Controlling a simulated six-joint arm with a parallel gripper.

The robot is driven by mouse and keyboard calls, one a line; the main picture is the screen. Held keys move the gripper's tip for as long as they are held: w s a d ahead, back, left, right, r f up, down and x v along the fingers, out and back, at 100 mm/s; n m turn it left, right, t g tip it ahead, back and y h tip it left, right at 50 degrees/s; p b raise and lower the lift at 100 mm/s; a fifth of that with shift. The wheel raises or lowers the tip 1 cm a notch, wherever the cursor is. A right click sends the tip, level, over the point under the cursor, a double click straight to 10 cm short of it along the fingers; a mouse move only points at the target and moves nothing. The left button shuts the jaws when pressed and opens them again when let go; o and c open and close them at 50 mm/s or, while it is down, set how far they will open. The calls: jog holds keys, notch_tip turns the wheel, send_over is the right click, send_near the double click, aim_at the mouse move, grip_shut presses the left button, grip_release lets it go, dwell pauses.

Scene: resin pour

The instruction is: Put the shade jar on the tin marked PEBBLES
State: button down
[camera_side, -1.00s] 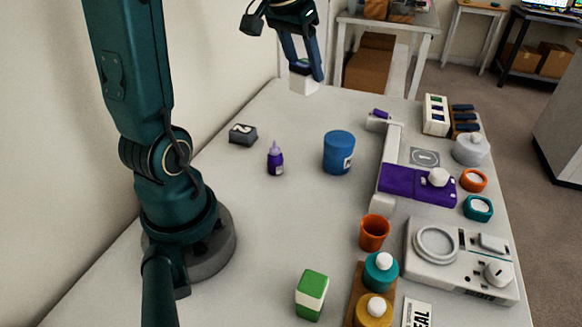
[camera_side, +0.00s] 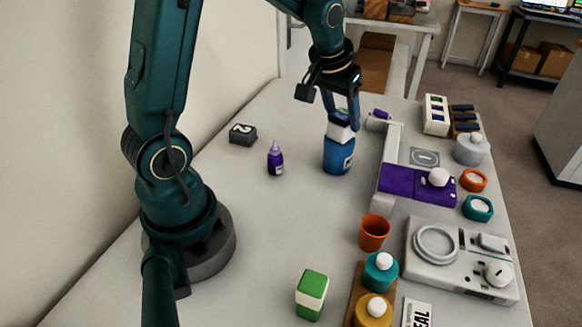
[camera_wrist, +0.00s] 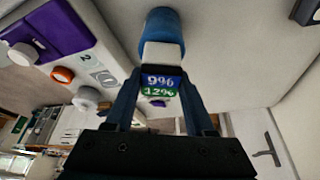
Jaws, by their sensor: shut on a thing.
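My gripper (camera_side: 340,106) points down and is shut on a white, boxy jar (camera_side: 341,131), which I take as the shade jar. A blue round tin (camera_side: 338,157) stands on the table directly below the jar. Its small white label is too small to read. It shows beyond the jar in the wrist view (camera_wrist: 162,20). The jar hides the tin's top, and I cannot tell whether they touch.
A purple bottle (camera_side: 276,158) and a dark block marked 2 (camera_side: 242,134) stand left of the tin. A white frame with a purple plate (camera_side: 410,187) stands close on the right. An orange cup (camera_side: 374,232) is nearer the front. The table's middle left is clear.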

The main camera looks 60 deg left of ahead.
jog(key=shift+c, duration=1.3)
grip_release()
jog(key=shift+f, duration=0.15)
jog(key=v, duration=1.1)
jog(key=s+d+f+m+t+h, duration=0.1)
jog(key=s+d+f+m, duration=0.3)
jog(key=s+d, duration=0.6)
jog(key=s, duration=0.3)
jog(key=shift+s+f+t+h, duration=0.2)
jog(key=shift+f+t+h, duration=0.05)
jog(key=shift+t+h, duration=0.05)
